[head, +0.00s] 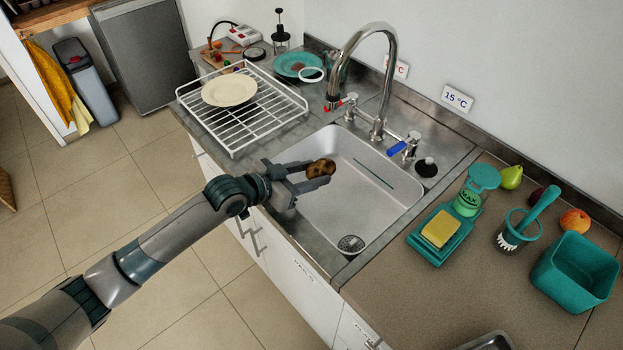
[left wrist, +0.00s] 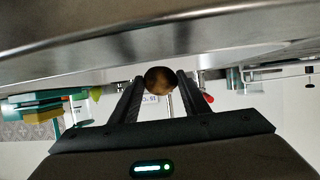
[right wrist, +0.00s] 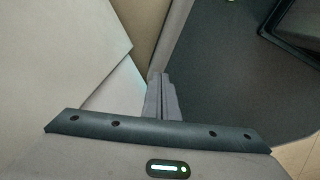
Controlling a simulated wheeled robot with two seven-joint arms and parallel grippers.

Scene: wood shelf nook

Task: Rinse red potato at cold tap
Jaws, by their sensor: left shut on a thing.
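My left gripper (head: 308,178) is shut on a brown potato with dark patches (head: 321,168), held over the left part of the sink basin (head: 345,205). The potato also shows between the fingertips in the left wrist view (left wrist: 160,78). The curved tap spout (head: 362,32) stands behind the sink, apart from the potato. The other handle is red (head: 340,104). No water stream shows. My right gripper (right wrist: 160,80) shows only in the right wrist view, fingers together and empty.
A white drying rack (head: 245,138) with a cream plate (head: 229,91) stands left of the sink. A teal tray with a yellow sponge (head: 440,229), a brush (head: 530,216), fruit and a teal tub (head: 575,272) are on the right counter. The basin is otherwise clear around its drain (head: 351,244).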

